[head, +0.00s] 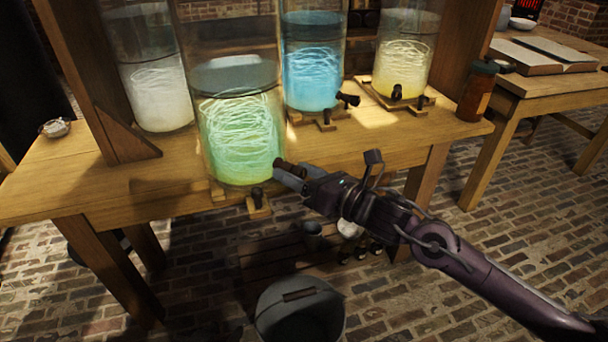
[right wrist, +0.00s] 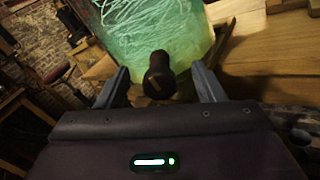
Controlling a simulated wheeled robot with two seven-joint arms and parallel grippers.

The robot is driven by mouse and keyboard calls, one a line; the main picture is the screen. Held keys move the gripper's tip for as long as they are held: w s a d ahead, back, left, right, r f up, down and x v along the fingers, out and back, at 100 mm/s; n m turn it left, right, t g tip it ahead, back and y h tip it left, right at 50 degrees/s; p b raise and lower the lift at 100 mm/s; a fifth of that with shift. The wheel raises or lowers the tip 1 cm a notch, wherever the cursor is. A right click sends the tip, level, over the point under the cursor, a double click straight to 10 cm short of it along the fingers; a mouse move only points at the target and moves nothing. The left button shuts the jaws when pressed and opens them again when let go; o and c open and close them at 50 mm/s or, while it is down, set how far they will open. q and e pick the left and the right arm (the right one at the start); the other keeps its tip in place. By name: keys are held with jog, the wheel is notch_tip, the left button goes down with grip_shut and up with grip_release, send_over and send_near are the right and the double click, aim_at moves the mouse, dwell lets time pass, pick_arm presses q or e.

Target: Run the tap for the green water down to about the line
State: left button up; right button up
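The jar of glowing green water (head: 240,135) stands at the front edge of the wooden table, with clear glass above the water. No level line can be made out on it. Its dark tap (head: 284,163) sticks out at the lower right. In the right wrist view the dark round tap knob (right wrist: 158,76) sits between the fingers of my right gripper (right wrist: 160,85), with a gap on each side. The right gripper (head: 290,175) is open at the tap in the head view. A small dark peg (head: 257,197) on a wooden block is below the jar. My left gripper is out of view.
A grey bucket (head: 300,312) stands on the brick floor below the table. Jars of white (head: 158,98), blue (head: 312,78) and yellow (head: 402,65) liquid stand behind. A brown lidded jar (head: 476,95) is at the table's right end. An open book (head: 545,53) lies on another table.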

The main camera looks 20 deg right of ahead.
jog(key=v, duration=0.4)
jog(key=shift+s+d+f, duration=0.1)
jog(key=shift+f, duration=0.05)
jog(key=shift+s+d, duration=0.15)
jog(key=shift+s, duration=0.15)
dwell(0.3)
